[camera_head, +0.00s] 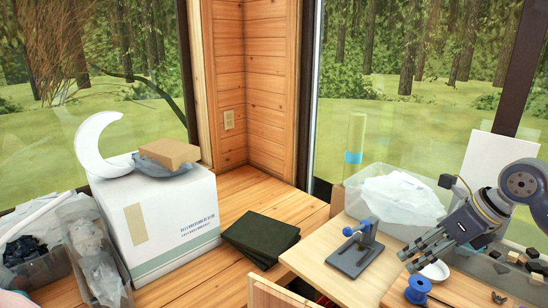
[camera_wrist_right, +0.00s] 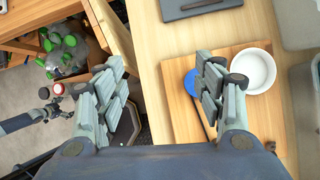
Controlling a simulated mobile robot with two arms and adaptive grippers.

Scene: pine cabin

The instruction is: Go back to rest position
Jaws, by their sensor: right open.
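My right gripper (camera_head: 410,262) comes in from the right in the head view, over the right part of the wooden table. Its fingers are spread apart with nothing between them. In the right wrist view the open fingers (camera_wrist_right: 160,75) stand on either side of the table's edge. A blue spool-like object (camera_head: 418,289) is just below the gripper, and a white bowl (camera_head: 436,270) is partly hidden behind the fingers. My left gripper does not show in the head view.
A grey stand with a blue top (camera_head: 353,252) is on the table (camera_head: 325,262). A clear bin of white bags (camera_head: 400,192) stands behind. An open drawer (camera_head: 272,294) juts out in front. A white box (camera_head: 165,218) and dark books (camera_head: 260,238) lie left.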

